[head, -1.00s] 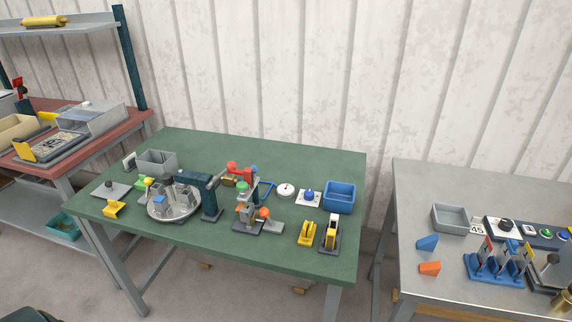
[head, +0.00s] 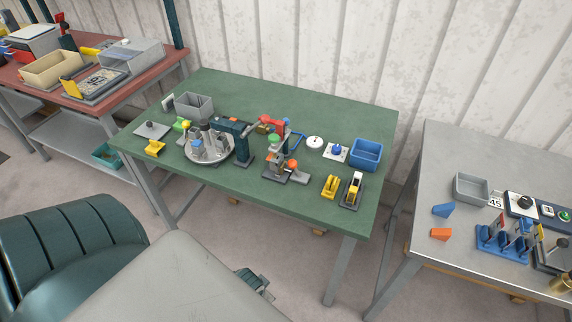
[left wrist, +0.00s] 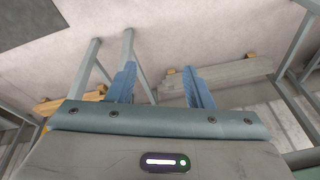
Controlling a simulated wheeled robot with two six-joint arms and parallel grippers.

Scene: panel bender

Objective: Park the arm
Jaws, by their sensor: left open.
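My left gripper (left wrist: 161,85) is open and empty in the left wrist view, its two blue fingers apart over bare floor and table legs. In the head view, parts of my left arm fill the lower left, in front of and below the green table (head: 330,120). The fingers cannot be made out clearly there. The left arm is clear of the objects on the table. My right gripper is in neither view.
The green table holds a round grey fixture (head: 209,158), a dark teal device (head: 245,145), a blue bin (head: 366,153) and a grey bin (head: 194,103). A metal table (head: 440,165) stands right and a red-topped bench (head: 140,80) left. Floor shows between them.

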